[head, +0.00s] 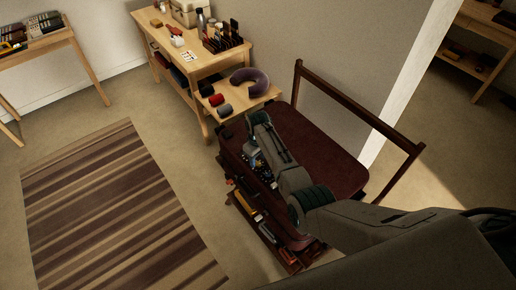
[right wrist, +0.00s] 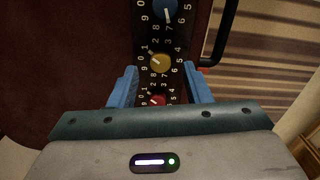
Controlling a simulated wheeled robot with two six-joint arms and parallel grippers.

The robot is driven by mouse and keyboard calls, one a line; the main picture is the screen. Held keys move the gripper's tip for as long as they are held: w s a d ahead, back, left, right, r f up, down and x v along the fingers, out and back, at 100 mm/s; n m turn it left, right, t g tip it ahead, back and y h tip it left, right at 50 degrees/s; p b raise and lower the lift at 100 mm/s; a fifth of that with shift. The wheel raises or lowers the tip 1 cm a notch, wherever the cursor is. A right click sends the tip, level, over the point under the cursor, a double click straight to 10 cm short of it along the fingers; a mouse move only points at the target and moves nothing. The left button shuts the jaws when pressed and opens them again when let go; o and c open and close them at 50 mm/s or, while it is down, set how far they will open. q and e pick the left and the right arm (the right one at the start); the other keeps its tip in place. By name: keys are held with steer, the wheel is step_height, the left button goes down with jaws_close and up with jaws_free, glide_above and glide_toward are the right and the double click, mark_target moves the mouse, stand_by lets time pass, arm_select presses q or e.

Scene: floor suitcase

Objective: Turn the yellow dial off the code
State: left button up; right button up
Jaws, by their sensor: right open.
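The yellow dial (right wrist: 160,62) sits on a black strip between a blue dial (right wrist: 163,9) and a red dial (right wrist: 156,100) in the right wrist view. White digits ring each dial. A pale mark on the yellow dial points to the upper left; the digit it meets is too small to read surely. My right gripper (right wrist: 162,86) is open, its blue fingers on either side of the strip, close to the red and yellow dials. No grip on the yellow dial shows. In the head view my right gripper (head: 254,154) is over the dark red case's left side. My left gripper is not in view.
The dark red case (head: 330,150) has a wide flat top. Tools (head: 255,212) lie along its left side. A dark frame (head: 360,108) stands behind it. A black handle (right wrist: 222,35) is right of the dials. A wooden bench (head: 185,65) stands behind; a striped rug (head: 110,215) lies left.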

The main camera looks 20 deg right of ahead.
mark_target(258, 163)
step_height(258, 163, up, 9)
steer(key=b, duration=0.1)
steer(key=shift+f+b, duration=0.15)
steer(key=shift+b, duration=0.15)
